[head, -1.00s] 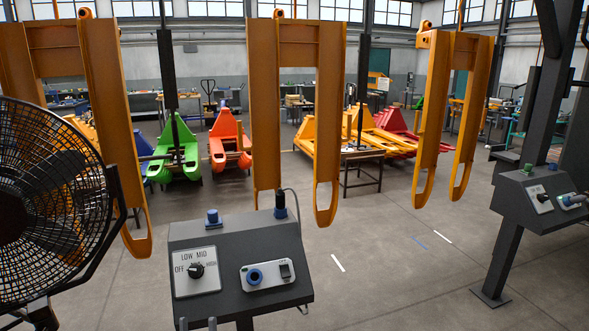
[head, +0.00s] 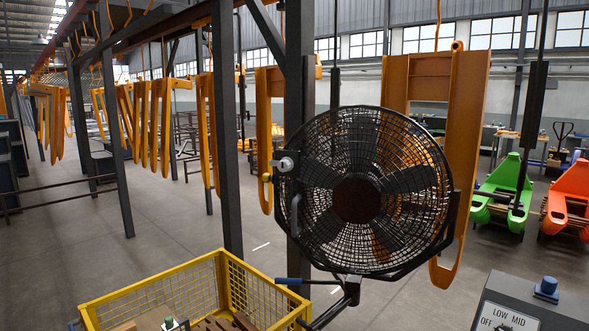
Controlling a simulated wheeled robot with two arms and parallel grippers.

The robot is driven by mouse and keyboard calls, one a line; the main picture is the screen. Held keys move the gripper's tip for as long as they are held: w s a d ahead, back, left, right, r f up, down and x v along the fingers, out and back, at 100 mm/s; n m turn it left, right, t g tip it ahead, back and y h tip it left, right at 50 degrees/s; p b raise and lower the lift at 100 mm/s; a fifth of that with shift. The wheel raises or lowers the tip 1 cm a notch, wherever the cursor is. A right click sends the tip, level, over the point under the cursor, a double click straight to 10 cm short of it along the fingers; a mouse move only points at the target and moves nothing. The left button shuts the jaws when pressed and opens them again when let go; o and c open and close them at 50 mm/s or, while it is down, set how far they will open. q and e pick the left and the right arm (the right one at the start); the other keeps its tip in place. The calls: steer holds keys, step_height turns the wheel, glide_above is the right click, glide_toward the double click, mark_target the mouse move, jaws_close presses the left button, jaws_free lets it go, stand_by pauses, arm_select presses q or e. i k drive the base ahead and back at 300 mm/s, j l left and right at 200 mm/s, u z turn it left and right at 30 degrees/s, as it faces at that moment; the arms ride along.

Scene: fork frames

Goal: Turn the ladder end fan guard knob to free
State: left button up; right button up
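A black caged fan (head: 365,190) stands in the middle of the head view, tilted, with a dark round hub. At the left rim of its guard is a small pale grey knob (head: 285,164) on a dark mount. I cannot tell which position the knob is set to. A lever with a blue grip (head: 292,281) sits low on the fan's stand, at its left. Neither of my grippers shows in the view, and nothing touches the knob.
A yellow mesh crate (head: 222,262) with some contents stands at the bottom left, in front of the fan. A dark control box (head: 545,305) is at the bottom right. Dark posts (head: 226,130) and hanging orange fork frames (head: 160,115) line the left. Floor is clear behind the crate.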

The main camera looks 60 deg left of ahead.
mark_target(286, 164)
steer(key=u, duration=1.8)
